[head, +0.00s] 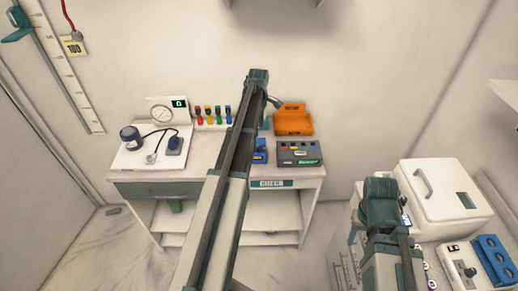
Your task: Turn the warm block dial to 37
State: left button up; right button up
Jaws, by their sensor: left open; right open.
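A small white unit with a dark round dial (469,271) stands at the lower right on the right-hand surface. It looks like the warm block, but its markings are too small to read. My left gripper (273,102) is mostly hidden behind its own arm, above the back desk and near the orange bin. My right gripper (353,236) is mostly hidden behind its own arm, left of the white lidded box and apart from the dial. Both grippers are open, and I see nothing held.
A blue rack (494,258) stands beside the dial unit. A white box with a handle (441,191) stands behind them. The back desk (200,160) carries a blood pressure set (150,145), coloured bottles (212,115), an orange bin (293,120) and a grey box (299,154).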

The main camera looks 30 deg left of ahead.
aim_at(259, 147)
pick_arm(q)
notch_tip(259, 147, down, 11)
jog(key=b, duration=0.9)
jog(key=shift+r+b, duration=0.15)
jog(key=shift+b, duration=0.2)
grip_shut()
